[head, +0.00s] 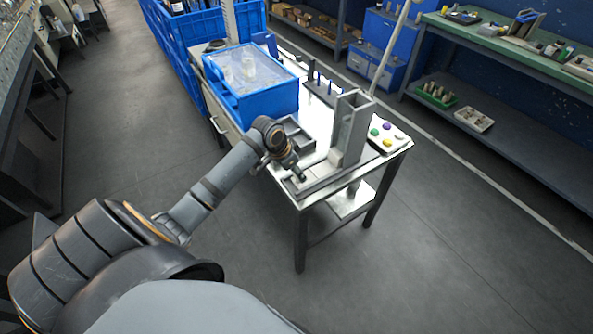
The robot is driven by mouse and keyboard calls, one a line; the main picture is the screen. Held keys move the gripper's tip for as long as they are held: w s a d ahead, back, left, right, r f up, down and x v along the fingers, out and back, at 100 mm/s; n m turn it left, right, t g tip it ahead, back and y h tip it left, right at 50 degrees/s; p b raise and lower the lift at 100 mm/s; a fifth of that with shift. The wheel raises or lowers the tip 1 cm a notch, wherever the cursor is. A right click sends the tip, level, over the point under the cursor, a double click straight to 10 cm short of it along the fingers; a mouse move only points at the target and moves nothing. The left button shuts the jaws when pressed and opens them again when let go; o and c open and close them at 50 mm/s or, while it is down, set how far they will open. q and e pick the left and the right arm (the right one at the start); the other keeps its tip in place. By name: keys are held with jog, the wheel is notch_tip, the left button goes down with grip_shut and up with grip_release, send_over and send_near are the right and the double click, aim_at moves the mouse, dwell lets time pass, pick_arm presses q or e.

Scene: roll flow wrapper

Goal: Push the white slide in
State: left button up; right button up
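A tall grey upright chute (351,128) stands on a low grey rail (322,182) near the front of the metal table. My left arm reaches in from the left, and my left gripper (298,174) is low at the front-left end of the rail. The gripper is small and dark here, so I cannot tell whether its fingers are open or shut, or whether it touches the rail. My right gripper is not in view.
A blue crate (268,104) with a clear top sits on the table's left. A dark tray (292,137) lies behind my gripper. A white button panel (387,136) is right of the chute. The table's front edge (362,172) is close to the rail. The floor in front is clear.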

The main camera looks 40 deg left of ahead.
pick_arm(q)
jog(key=c, duration=0.7)
grip_shut()
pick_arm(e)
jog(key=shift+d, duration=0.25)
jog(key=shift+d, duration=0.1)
pick_arm(q)
send_over(322, 169)
jog(key=shift+s+a+r, duration=0.1)
jog(key=shift+s, duration=0.1)
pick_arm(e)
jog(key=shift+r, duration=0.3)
pick_arm(q)
jog(key=shift+r, duration=0.1)
jog(key=o, duration=0.8)
grip_release()
jog(key=shift+o, duration=1.2)
jog(key=shift+w, duration=0.15)
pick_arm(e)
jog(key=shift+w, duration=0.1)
